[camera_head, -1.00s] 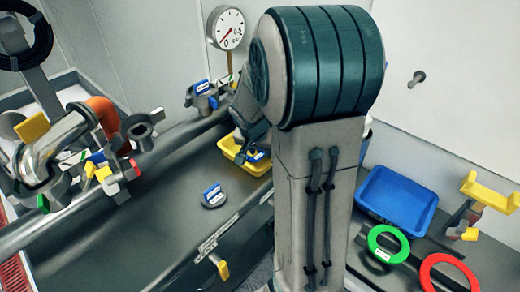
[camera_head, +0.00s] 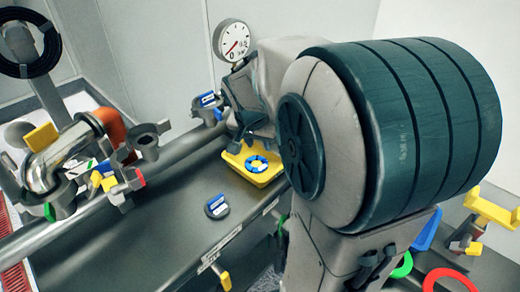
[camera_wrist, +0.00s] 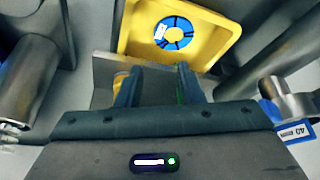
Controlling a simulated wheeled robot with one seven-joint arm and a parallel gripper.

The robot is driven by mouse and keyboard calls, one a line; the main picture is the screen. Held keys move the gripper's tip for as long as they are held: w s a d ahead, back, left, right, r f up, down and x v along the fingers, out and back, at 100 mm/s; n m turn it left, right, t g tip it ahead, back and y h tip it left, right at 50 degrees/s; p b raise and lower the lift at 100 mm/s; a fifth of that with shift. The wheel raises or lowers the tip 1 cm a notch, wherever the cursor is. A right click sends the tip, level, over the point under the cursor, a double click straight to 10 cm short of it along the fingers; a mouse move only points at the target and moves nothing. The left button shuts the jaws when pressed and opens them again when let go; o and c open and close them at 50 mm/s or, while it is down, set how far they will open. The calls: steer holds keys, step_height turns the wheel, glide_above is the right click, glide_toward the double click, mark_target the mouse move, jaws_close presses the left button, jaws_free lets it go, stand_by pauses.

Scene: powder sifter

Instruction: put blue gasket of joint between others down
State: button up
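The blue gasket (camera_head: 257,163) is a ring lying flat in the yellow tray (camera_head: 273,177) on the grey counter. In the wrist view the gasket (camera_wrist: 174,33) lies inside the yellow tray (camera_wrist: 228,38), beyond my fingertips. My gripper (camera_wrist: 156,78) has its two fingers apart with nothing between them. In the head view my arm hides most of the gripper, which is near the tray. A flanged fitting with a blue label (camera_head: 206,105) stands behind the tray. The other flanged pipe joint (camera_head: 145,138) is at the left.
A dark round part with a blue label (camera_head: 217,207) lies on the counter in front of the tray. A pressure gauge (camera_head: 232,41) stands at the back. At the right are a red ring (camera_head: 450,281), a green ring (camera_head: 402,266) and a partly hidden blue tray (camera_head: 428,229).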

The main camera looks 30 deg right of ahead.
steer(key=s+a+f+n+y, duration=0.1)
steer(key=s+a+n+y, duration=0.2)
steer(key=s+a+n, duration=0.6)
steer(key=s+a, duration=0.2)
steer(key=s, duration=0.3)
steer(key=shift+s+a, duration=0.2)
steer(key=shift+s, duration=0.15)
steer(key=shift+d+f, duration=0.1)
